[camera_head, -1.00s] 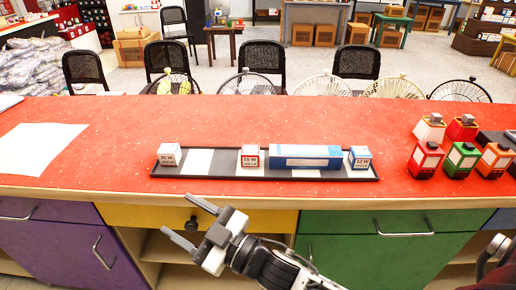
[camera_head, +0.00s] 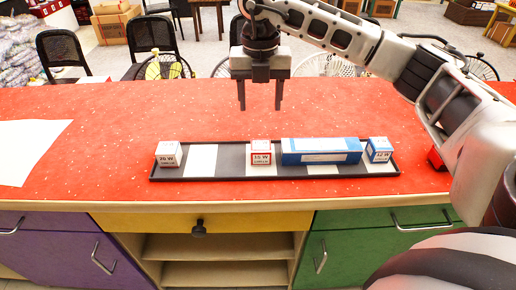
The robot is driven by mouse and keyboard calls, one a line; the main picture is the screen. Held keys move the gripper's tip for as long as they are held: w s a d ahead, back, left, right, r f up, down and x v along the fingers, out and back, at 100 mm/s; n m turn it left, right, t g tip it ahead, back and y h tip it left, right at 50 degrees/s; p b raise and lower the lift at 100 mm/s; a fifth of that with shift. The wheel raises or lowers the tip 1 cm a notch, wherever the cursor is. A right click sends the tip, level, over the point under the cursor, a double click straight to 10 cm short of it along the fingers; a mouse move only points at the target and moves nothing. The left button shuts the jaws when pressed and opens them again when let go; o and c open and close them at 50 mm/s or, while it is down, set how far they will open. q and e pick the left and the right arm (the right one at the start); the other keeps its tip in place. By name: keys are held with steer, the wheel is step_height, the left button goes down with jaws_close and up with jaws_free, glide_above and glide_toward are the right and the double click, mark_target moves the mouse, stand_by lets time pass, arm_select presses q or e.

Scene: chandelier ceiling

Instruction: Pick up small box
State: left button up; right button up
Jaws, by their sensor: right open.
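A black tray (camera_head: 232,172) with light and dark patches lies on the red counter. On it stand a small white box marked 26 W (camera_head: 169,154), a small red-and-white box marked 15 W (camera_head: 261,152), a long blue box (camera_head: 321,150) and a small blue-and-white box (camera_head: 379,149) at the right end. My right gripper (camera_head: 260,108) is open and empty, its fingers pointing down above the counter, over the red-and-white box and apart from it. My left gripper is not in view.
The red counter (camera_head: 115,110) is clear around the tray, with a white sheet (camera_head: 30,150) at the left. My right arm covers the counter's right side. Black chairs (camera_head: 62,50) stand behind the counter.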

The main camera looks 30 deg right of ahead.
mark_target(261, 147)
step_height(261, 147, down, 10)
steer(key=shift+s+r+p, duration=0.1)
steer(key=shift+r+p, duration=0.1)
steer(key=shift+p, duration=0.2)
step_height(261, 147, down, 5)
steer(key=shift+s+f+p, duration=0.1)
steer(key=shift+p, duration=0.4)
steer(key=c, duration=0.8)
